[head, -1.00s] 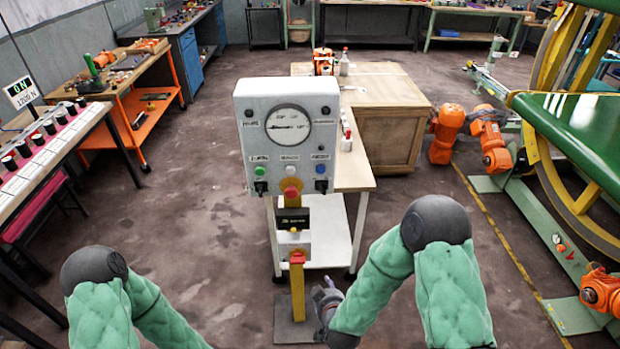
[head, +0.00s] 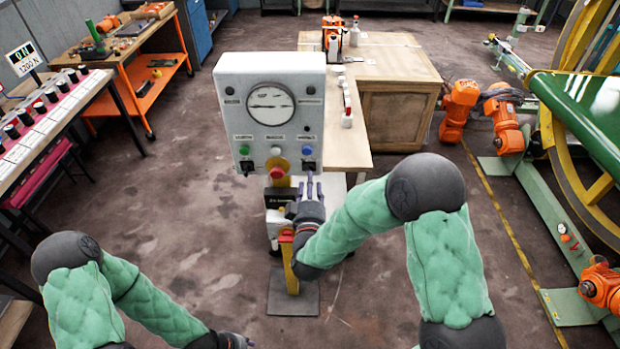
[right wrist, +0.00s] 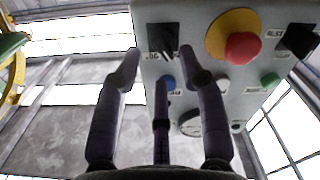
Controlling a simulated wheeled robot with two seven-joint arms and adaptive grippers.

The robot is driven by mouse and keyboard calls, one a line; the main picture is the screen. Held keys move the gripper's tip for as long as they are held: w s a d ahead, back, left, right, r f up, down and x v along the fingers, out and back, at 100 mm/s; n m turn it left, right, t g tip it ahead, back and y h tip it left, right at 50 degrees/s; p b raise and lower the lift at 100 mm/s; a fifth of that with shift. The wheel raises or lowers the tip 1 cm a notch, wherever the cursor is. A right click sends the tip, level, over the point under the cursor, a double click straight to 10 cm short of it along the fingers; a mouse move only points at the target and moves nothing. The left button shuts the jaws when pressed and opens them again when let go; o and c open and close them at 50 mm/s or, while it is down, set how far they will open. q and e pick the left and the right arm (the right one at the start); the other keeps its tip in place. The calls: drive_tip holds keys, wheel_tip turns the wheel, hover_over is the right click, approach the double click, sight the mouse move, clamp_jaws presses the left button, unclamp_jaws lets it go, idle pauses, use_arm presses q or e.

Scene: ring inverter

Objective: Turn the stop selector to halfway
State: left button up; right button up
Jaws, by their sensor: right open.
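The control box (head: 226,110) is grey with a round dial and stands on a yellow post. Two black selectors sit at its lower corners, a left one (head: 246,166) and a right one (head: 309,166); their labels are too small to tell which is the stop selector. My right gripper (head: 309,187) is open and empty just below the right selector. In the right wrist view its spread fingertips (right wrist: 160,58) point at that selector (right wrist: 163,40), apparently short of it. My left gripper (head: 236,341) is at the bottom edge, partly cut off.
A red mushroom button on a yellow ring (head: 277,172) sits between the selectors, close to my right gripper; it also shows in the right wrist view (right wrist: 243,47). A blue button (head: 307,150) is above the right selector. A wooden bench (head: 400,100) stands behind the box.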

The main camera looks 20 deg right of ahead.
drive_tip(key=shift+x, duration=1.75)
clamp_jaws()
